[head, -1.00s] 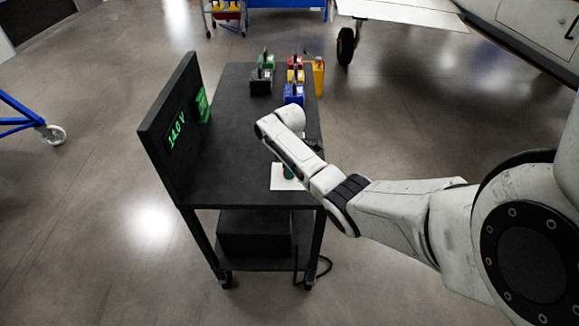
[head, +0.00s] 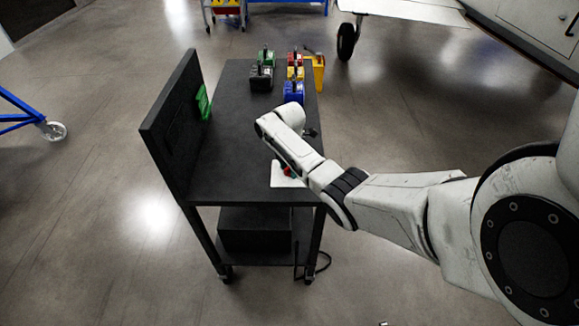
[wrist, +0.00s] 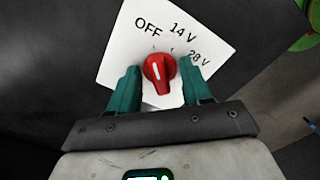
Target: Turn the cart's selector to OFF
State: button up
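The selector is a red knob (wrist: 158,72) on a white plate (wrist: 117,62) marked OFF, 14 V and 28 V. In the head view the red knob (head: 287,171) shows beside my wrist, on the white plate (head: 281,181) at the near end of the black cart (head: 235,190). The cart's upright display panel (head: 170,130) is dark.
A green box (head: 203,102) is on the panel. Black, green, red, yellow and blue cases stand at the cart's far end, including a blue one (head: 293,91). An aircraft wheel (head: 347,41) stands behind right. Open floor lies left of the cart.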

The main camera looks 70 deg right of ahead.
jog(key=shift+o, duration=0.8)
jog(key=shift+r+p, duration=0.85)
jog(key=shift+r, duration=1.65)
